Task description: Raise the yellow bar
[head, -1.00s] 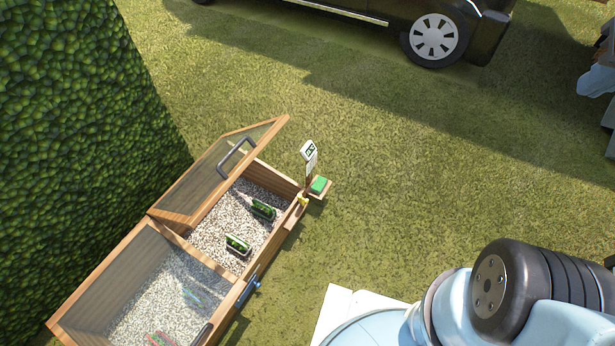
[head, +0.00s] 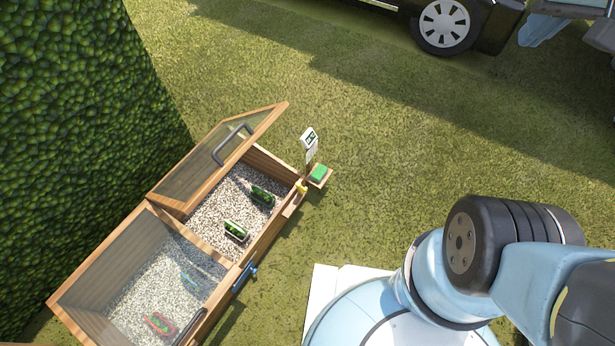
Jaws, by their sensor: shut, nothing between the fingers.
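A small yellow piece (head: 302,187) sits at the right end of the wooden cold frame (head: 262,245), on its front edge; it is too small to tell whether it is the yellow bar. A blue piece (head: 245,277) is fixed on the front wall near the middle. The right compartment's glazed lid (head: 205,165), with a grey handle, stands raised. Green items lie on the gravel inside. My gripper is out of view; only my arm's links show at lower right.
A sign (head: 309,139) and a green block (head: 318,172) on a small wooden ledge stand at the frame's right end. A hedge (head: 80,130) rises at left. A dark vehicle (head: 445,25) is parked at the top. Open grass (head: 390,160) lies between.

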